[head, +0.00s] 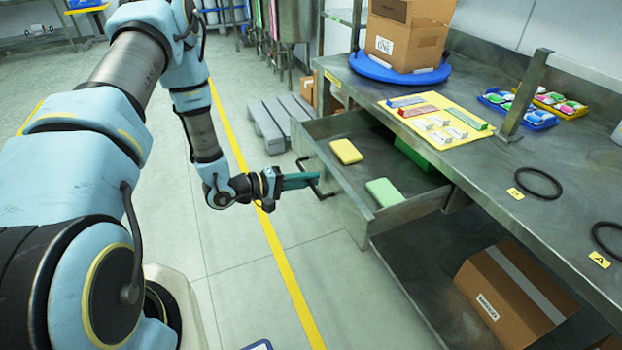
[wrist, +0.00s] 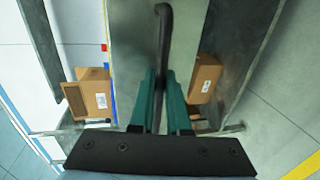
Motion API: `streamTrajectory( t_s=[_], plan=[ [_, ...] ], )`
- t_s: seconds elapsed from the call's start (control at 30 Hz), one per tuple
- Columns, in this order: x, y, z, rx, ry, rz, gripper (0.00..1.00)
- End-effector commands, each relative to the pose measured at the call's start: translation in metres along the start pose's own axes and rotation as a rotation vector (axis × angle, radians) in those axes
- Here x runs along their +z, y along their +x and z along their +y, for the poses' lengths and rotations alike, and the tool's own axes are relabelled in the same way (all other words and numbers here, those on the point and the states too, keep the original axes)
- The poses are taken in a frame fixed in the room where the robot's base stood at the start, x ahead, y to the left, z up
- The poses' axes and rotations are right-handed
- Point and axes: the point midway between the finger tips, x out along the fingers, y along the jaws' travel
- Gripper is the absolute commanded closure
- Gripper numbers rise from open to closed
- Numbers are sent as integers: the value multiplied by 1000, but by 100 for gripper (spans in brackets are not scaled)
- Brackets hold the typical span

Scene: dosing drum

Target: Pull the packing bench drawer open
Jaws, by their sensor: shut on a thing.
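The packing bench drawer (head: 352,205) is a grey metal drawer that stands out from under the bench top in the head view. Its inside shows, with a yellow block (head: 346,151), a pale green block (head: 385,192) and a darker green thing (head: 415,155) in it. A black bar handle (head: 318,185) is on its front; it also shows in the wrist view (wrist: 163,40). My gripper (head: 312,181) has teal fingers, which are shut on the handle. In the wrist view the fingers (wrist: 162,95) close around the bar. Part of the handle is hidden behind the fingers.
The bench top (head: 480,190) holds a cardboard box on a blue turntable (head: 400,70), a yellow mat, small trays and black rings. A cardboard box (head: 515,295) sits on the lower shelf. Grey slatted platform (head: 275,120) stands behind the drawer. Floor beside the drawer is clear.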

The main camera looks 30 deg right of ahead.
Motion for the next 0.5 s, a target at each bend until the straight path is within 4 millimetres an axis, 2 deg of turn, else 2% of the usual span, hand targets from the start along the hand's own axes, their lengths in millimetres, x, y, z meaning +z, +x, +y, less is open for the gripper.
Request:
streamTrajectory(
  t_s=[0.1,0.13,0.2,0.5],
  plan=[
    [0,0,0,0,0,1,100],
    [0,0,0,0,0,1,82],
    [0,0,0,0,0,1,74],
    [-1,-2,0,-1,0,1,73]
  ],
)
